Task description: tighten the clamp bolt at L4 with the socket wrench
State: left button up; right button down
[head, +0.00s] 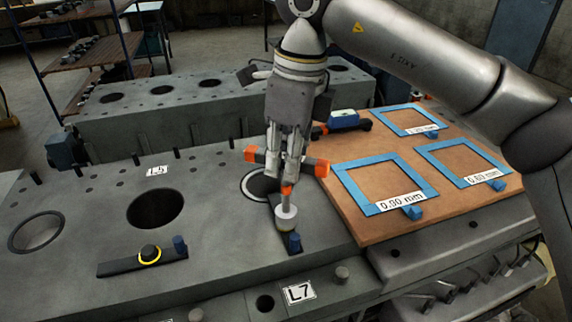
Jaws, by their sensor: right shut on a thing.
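My right gripper (290,178) comes down from above and is shut on the socket wrench (287,212), which has orange parts at the gripper and a pale lower end. The wrench is upright over a dark clamp (290,242) beside a partly covered bore (260,186). The bolt under the wrench is hidden, and I cannot tell if the socket sits on it. Another dark clamp bar (118,268) holds a bolt with a yellow ring (149,253). Labels L5 (157,170) and L7 (299,292) show; no L4 label is readable. My left gripper is not in view.
A brown board (345,225) with blue square frames (370,207) and number tags lies at right. A blue-and-black tool (343,122) lies at its far edge. A second engine block (130,125) stands behind. The near block (80,225) has open bores (155,208) and short studs.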

jog(key=shift+f+m+b, duration=0.1)
jog(key=shift+m+b, duration=0.35)
jog(key=shift+m, duration=0.75)
jog(key=m+b, duration=0.1)
jog(key=m, duration=0.2)
jog(key=shift+d+t, duration=0.1)
jog(key=shift+t, duration=0.2)
jog(key=shift+m+h, duration=0.3)
jog(key=shift+m, duration=0.3)
